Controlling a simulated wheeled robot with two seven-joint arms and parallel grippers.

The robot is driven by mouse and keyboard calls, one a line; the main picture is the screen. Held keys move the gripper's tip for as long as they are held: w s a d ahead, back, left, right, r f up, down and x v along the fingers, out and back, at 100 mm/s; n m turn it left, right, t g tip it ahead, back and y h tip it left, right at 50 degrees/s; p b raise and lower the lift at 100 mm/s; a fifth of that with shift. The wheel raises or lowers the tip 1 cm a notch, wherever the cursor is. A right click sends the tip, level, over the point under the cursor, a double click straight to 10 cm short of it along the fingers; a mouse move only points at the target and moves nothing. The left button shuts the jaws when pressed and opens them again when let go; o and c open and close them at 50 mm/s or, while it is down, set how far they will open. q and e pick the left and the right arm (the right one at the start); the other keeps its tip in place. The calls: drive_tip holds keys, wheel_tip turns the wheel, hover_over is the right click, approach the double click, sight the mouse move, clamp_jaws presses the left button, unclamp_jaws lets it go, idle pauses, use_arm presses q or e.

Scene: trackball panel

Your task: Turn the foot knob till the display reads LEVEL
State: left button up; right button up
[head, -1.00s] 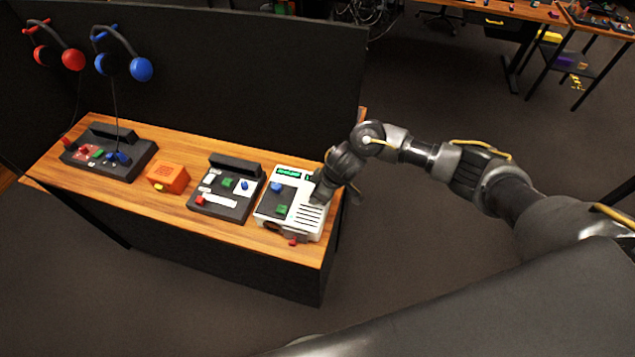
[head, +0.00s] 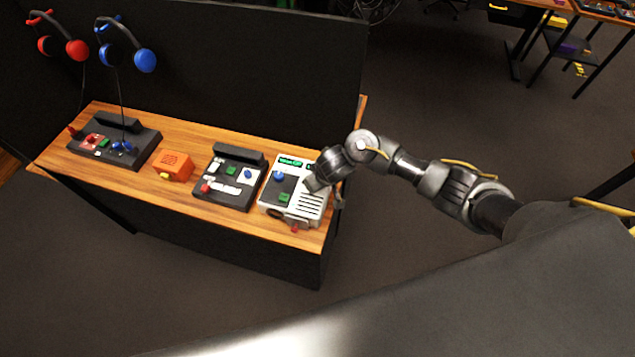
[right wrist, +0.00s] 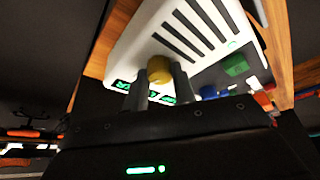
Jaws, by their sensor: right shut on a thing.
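The white trackball panel (head: 312,207) stands at the right end of the wooden bench, with a blue ball (head: 278,176), a green button (head: 284,197) and dark slots. Green displays (head: 290,162) are lit along its far edge; I cannot read their text. In the right wrist view the panel (right wrist: 140,45) appears tilted, and a yellow knob (right wrist: 160,68) sits at its edge. My right gripper (right wrist: 158,84) is shut on this knob, one finger on each side. In the head view my right gripper's tips are hidden by the wrist. My left gripper is out of view.
Left of the panel stand a dark console (head: 228,180), an orange box (head: 174,165) and another dark console (head: 115,142). A black wall (head: 240,80) rises behind the bench (head: 195,198). Red and blue headphones hang on it.

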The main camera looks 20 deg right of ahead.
drive_tip(key=shift+w+r, duration=0.1)
drive_tip(key=shift+r, duration=0.05)
drive_tip(key=o, duration=1)
drive_tip(key=v, duration=0.6)
drive_tip(key=shift+w, duration=0.15)
drive_tip(key=shift+s+v, duration=0.2)
drive_tip(key=shift+v, duration=2.25)
